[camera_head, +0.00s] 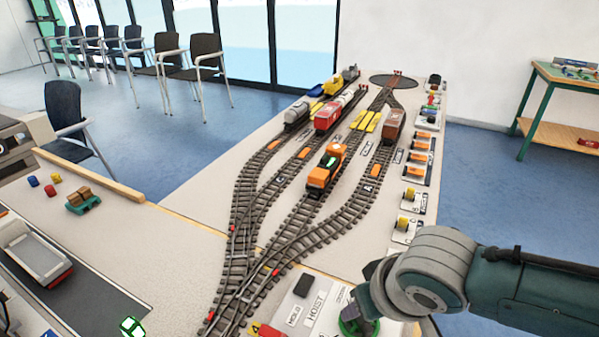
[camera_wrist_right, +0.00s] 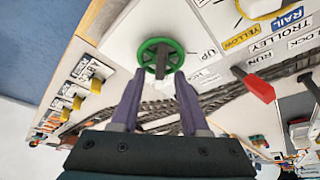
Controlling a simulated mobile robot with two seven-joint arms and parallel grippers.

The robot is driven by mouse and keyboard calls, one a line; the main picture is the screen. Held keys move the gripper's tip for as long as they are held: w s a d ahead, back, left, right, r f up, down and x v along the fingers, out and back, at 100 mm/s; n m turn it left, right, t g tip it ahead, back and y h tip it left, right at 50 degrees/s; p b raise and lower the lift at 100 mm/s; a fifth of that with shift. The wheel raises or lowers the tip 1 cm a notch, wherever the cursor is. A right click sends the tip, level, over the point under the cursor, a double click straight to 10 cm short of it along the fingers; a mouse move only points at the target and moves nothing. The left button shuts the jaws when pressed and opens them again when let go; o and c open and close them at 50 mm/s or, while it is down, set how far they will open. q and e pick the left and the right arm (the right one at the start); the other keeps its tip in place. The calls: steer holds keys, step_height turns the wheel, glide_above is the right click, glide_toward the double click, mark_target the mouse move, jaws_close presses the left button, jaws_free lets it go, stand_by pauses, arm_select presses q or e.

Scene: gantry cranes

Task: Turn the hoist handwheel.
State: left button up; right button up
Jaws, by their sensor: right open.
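The green hoist handwheel (camera_wrist_right: 160,43) sits on a white panel, with a dark bar across its middle. In the head view, part of the green wheel (camera_head: 347,326) shows at the bottom edge, beside the HOIST label (camera_head: 314,305); my right arm hides the rest. My right gripper (camera_wrist_right: 158,78) is open, its two purple-grey fingers pointing at the wheel. Their tips lie at the near left and right of the rim; I cannot tell whether they touch it. An UP label (camera_wrist_right: 211,53) is right of the wheel. My left gripper is not in view.
A red lever (camera_wrist_right: 254,86) stands right of the wheel, near the TROLLEY label (camera_wrist_right: 293,30). Model tracks with an orange locomotive (camera_head: 325,168) cover the table beyond. Small switch panels (camera_head: 407,229) line the table's right edge.

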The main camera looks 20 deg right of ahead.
steer(key=p+v, duration=0.3)
steer(key=v, duration=0.6)
steer(key=shift+s+r+p, duration=0.15)
steer(key=shift+r+p, duration=0.15)
steer(key=shift+p, duration=0.1)
